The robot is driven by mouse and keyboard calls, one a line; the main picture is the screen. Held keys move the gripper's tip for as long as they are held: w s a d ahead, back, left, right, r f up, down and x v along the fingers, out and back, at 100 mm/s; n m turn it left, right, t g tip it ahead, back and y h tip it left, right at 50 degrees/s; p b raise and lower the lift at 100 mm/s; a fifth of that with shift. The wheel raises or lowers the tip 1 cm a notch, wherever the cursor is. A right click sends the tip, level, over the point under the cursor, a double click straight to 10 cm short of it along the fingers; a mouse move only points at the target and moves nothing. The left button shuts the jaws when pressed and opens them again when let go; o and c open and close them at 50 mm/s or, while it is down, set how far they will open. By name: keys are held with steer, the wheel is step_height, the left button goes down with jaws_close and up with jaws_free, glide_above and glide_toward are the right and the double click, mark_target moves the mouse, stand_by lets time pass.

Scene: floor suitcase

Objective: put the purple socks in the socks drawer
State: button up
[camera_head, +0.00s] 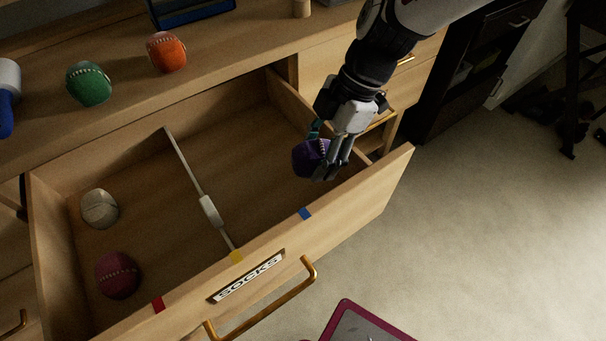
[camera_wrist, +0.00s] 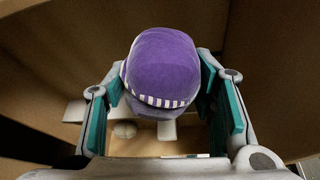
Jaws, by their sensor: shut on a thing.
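The purple socks (camera_wrist: 162,68), a rolled ball with a white striped band, are held between the fingers of my gripper (camera_wrist: 163,100). In the head view the purple socks (camera_head: 308,157) show beside the fingers of my gripper (camera_head: 328,160), over the right compartment of the open drawer. The drawer (camera_head: 345,205) has a label reading "SOCKS" (camera_head: 248,277) on its front. How high the ball is above the drawer floor is hard to tell. The fingers hide part of the ball in the head view.
A divider (camera_head: 190,170) splits the drawer. White socks (camera_head: 100,208) and dark red socks (camera_head: 117,274) lie in the left compartment. Green socks (camera_head: 89,83) and orange socks (camera_head: 166,52) sit on the dresser top. A dark red-edged case (camera_head: 345,308) is at the bottom. Red, yellow and blue tabs mark the drawer's front edge.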

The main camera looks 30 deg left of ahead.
mark_target(309, 195)
step_height(309, 195, down, 10)
steer(key=shift+r+b, duration=0.2)
steer(key=shift+b, duration=0.95)
steer(key=shift+f, duration=0.15)
steer(key=o, duration=1.1)
steer(key=shift+r, duration=0.35)
steer(key=p+v, duration=0.2)
steer(key=v, duration=0.9)
steer(key=shift+w+d+r+p, duration=0.2)
steer(key=shift+r+p, duration=0.05)
steer(key=shift+p, duration=0.1)
steer(key=shift+r, duration=0.1)
